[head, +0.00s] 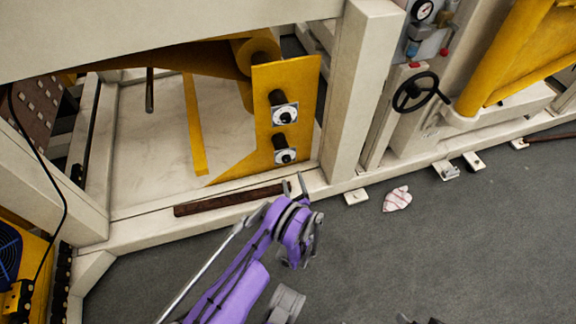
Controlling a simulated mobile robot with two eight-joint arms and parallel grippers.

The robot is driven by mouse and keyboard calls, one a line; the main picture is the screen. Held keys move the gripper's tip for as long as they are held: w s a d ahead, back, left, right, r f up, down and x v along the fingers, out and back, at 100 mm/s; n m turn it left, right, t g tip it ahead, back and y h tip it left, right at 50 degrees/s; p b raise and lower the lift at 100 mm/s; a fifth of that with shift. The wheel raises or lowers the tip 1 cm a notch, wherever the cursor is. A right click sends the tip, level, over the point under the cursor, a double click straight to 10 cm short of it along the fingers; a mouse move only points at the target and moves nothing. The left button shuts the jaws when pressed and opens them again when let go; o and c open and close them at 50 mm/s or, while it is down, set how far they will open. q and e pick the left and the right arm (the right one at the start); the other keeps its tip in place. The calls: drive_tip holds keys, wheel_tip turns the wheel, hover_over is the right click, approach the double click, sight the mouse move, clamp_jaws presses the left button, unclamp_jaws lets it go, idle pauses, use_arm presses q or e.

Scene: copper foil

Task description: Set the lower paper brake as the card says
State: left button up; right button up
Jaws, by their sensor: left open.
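A yellow upright plate (262,100) inside the pale machine frame carries two black knobs on square white dial plates. The upper knob (277,98) sits above the lower knob (280,141). The lower dial plate (286,156) shows, but its markings are too small to read. I cannot make out a card with the setting. My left gripper (294,185) is open and empty, on a purple arm, below the lower knob and apart from it in the picture. Small dark parts at the bottom edge may be my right gripper (420,321); its jaws cannot be made out.
A dark brown bar (232,199) lies along the frame's lower beam beside my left gripper. A pale post (361,90) stands right of the plate. A black handwheel (415,92) and a gauge (423,10) are farther right. A crumpled cloth (397,199) lies on the open grey floor.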

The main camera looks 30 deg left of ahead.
sight(287, 161)
use_arm(q)
drive_tip(key=b+x, duration=0.1)
drive_tip(key=x, duration=0.8)
drive_tip(key=shift+b, duration=0.35)
clamp_jaws()
